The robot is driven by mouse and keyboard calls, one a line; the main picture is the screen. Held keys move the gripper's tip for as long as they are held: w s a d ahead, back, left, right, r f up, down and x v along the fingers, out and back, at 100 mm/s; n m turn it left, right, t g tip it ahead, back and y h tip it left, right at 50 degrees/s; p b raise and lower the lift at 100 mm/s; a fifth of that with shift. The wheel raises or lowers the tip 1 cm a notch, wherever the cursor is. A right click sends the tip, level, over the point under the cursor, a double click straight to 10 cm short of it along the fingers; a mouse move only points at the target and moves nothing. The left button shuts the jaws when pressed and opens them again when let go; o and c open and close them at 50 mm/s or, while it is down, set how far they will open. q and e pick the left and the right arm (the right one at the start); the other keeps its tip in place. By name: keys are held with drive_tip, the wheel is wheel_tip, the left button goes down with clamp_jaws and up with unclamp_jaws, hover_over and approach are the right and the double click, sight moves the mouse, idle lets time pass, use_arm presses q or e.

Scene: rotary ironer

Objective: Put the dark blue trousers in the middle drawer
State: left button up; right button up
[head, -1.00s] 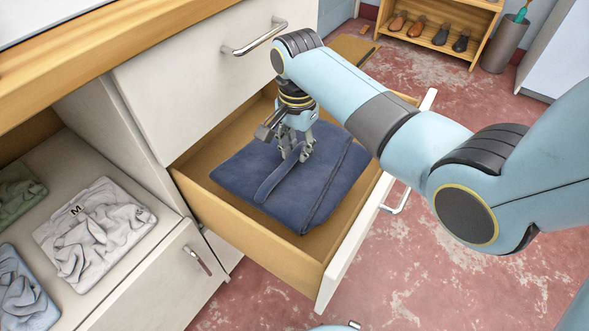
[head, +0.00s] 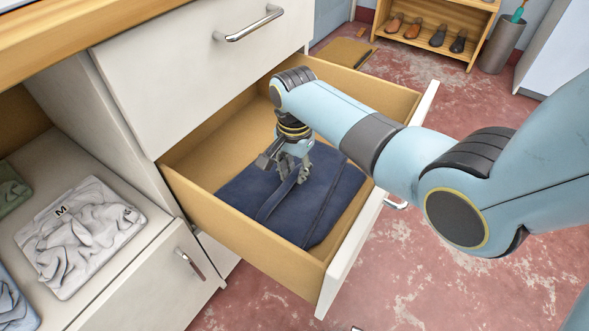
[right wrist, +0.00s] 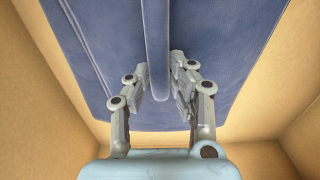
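The dark blue trousers (head: 325,203) are folded flat inside the pulled-out drawer (head: 240,244), below a closed drawer front (head: 200,85). They lie low between the wooden walls, towards the front. I cannot tell whether their whole underside rests on the bottom. My right gripper (head: 293,171) points down into the drawer. In the right wrist view its fingers (right wrist: 163,85) stand close on both sides of a raised ridge of the trousers (right wrist: 225,40) and appear shut on it. My left gripper is not in view.
A light grey folded garment marked M (head: 85,235) lies on the shelf at left, between green and light blue ones. The open drawer's white front (head: 372,240) juts out over the red floor. A shoe rack (head: 432,40) and grey bin (head: 497,45) stand at the back.

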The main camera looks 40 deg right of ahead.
sight(294, 173)
drive_tip(key=o, duration=0.4)
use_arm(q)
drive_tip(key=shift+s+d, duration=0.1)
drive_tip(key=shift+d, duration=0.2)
use_arm(e)
drive_tip(key=shift+o, duration=0.2)
drive_tip(key=shift+r, duration=0.3)
wheel_tip(294, 173, up, 3)
drive_tip(key=shift+w+f+p, duration=0.1)
drive_tip(key=shift+p, duration=0.75)
wheel_tip(294, 173, up, 4)
drive_tip(key=shift+r+p, duration=0.1)
drive_tip(key=shift+p, duration=0.8)
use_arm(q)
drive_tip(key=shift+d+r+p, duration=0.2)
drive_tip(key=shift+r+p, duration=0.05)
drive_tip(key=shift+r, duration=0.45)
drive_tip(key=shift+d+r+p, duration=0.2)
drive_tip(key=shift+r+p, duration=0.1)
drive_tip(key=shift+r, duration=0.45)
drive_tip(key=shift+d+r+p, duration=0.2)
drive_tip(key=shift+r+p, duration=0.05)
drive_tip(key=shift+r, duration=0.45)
use_arm(e)
drive_tip(key=shift+r, duration=2.3)
